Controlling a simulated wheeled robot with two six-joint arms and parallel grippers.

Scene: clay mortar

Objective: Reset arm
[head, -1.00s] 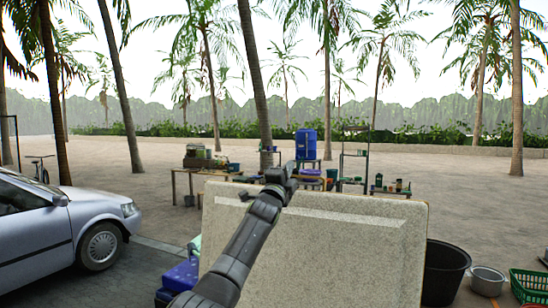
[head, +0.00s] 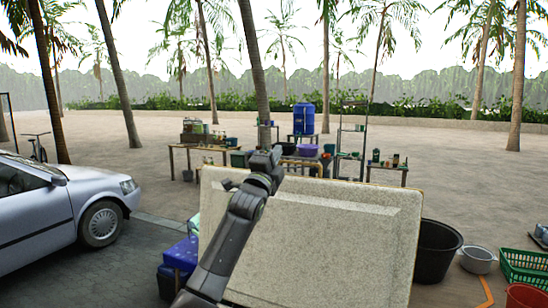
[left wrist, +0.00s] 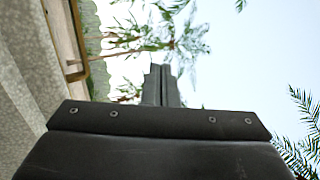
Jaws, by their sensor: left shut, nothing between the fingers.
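My left arm rises from the bottom of the head view. Its gripper (head: 266,158) is near the top edge of a large pale speckled panel (head: 310,245), in front of it as seen from the head. In the left wrist view the two dark fingers (left wrist: 162,84) are together with nothing between them, against sky and palm fronds. I cannot tell whether the gripper touches the panel. My right gripper does not show.
A silver car (head: 62,205) stands at left. Blue boxes (head: 180,255) sit left of the panel. A black tub (head: 437,252), metal pot (head: 478,260) and green basket (head: 525,268) are at right. Tables with a blue barrel (head: 304,118) stand behind. Sandy ground beyond is open.

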